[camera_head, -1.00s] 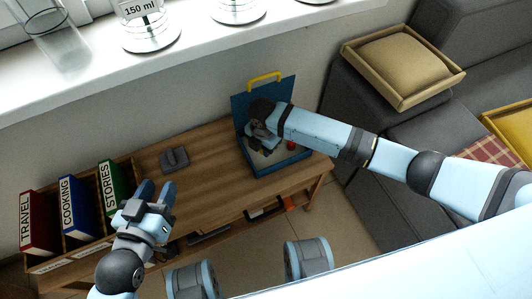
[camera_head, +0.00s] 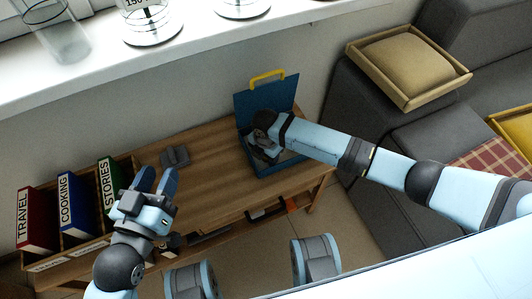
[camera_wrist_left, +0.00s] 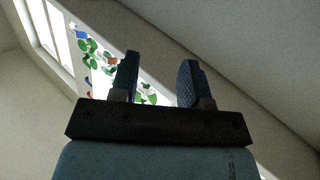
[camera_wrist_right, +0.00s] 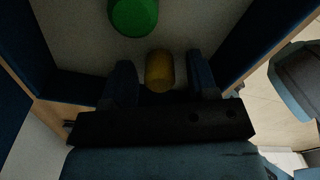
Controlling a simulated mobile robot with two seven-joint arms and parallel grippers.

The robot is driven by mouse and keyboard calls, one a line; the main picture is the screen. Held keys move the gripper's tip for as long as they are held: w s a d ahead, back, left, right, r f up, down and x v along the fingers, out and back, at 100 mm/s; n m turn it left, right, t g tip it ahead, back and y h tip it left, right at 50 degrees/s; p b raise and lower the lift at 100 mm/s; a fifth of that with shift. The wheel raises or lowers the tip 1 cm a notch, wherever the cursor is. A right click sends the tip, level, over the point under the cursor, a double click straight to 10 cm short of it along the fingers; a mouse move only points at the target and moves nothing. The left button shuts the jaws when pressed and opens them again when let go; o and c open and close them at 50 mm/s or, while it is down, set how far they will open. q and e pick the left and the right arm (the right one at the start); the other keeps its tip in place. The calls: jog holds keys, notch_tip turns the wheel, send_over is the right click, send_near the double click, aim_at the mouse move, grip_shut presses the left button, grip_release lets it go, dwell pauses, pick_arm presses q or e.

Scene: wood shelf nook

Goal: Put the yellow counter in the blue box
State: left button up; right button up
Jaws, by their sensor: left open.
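The blue box (camera_head: 247,99) stands on the right part of the wooden bench, its lid upright with a yellow handle. My right gripper (camera_wrist_right: 160,80) is down inside the box, its fingers apart. The yellow counter (camera_wrist_right: 159,70), a short dark-yellow cylinder, is between those fingers with a narrow gap on each side. A green counter (camera_wrist_right: 134,15) is in the box beyond it. In the head view, my right arm hides the counters and much of the box. My left gripper (camera_head: 156,180) is open and empty above the bench's left part; its fingers also show in its wrist view (camera_wrist_left: 158,80).
A book box (camera_head: 80,252) with red, blue and green books stands at the bench's left end. The bench middle (camera_head: 215,165) is clear. A cushioned tray (camera_head: 410,65) rests on the grey sofa.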

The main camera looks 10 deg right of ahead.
notch_tip(320, 180, up, 3)
jog(key=shift+f+p, duration=0.15)
jog(key=shift+p, duration=0.35)
pick_arm(q)
jog(key=s+a+f+g+y+p, duration=0.2)
jog(key=a+f+g+p, duration=0.1)
jog(key=f, duration=0.4)
jog(key=shift+a+y, duration=0.15)
jog(key=shift+y, duration=0.15)
pick_arm(e)
notch_tip(320, 180, up, 10)
jog(key=shift+f, duration=0.15)
pick_arm(q)
jog(key=shift+r, duration=0.1)
